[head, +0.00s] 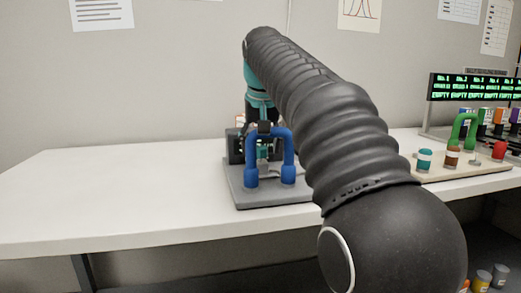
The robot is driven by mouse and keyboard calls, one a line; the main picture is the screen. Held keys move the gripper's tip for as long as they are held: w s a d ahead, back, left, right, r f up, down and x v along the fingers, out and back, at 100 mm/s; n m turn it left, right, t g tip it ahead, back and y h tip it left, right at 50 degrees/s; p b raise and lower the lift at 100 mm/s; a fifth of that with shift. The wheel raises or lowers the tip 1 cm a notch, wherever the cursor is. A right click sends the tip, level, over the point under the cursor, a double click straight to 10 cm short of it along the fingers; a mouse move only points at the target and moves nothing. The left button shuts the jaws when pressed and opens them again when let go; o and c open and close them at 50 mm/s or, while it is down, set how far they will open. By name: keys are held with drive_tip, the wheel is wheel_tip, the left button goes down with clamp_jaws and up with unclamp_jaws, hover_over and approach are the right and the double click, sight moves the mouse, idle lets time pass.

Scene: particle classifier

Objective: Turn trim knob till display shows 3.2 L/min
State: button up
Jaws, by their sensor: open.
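My gripper (264,148) points down at the far end of my arm, over a device on a grey base plate (240,194). It is open, but its fingers are partly hidden behind a blue arched handle (290,150) on the near side of the device. A dark block (236,148) stands on the plate, left of the handle. I cannot make out the trim knob or a flow reading; the gripper, handle and my arm cover much of the device. I cannot tell whether the fingers touch anything.
A display with green text (474,87) stands at the right, several lines reading "EMPTY". Before it, a beige board (440,173) carries a green arch (465,130) and several coloured-capped vials. The white table (110,205) is clear on the left. My arm blocks the middle right.

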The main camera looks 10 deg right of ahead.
drive_tip(key=shift+f, duration=0.15)
drive_tip(key=c, duration=1.1)
drive_tip(key=shift+c, duration=0.2)
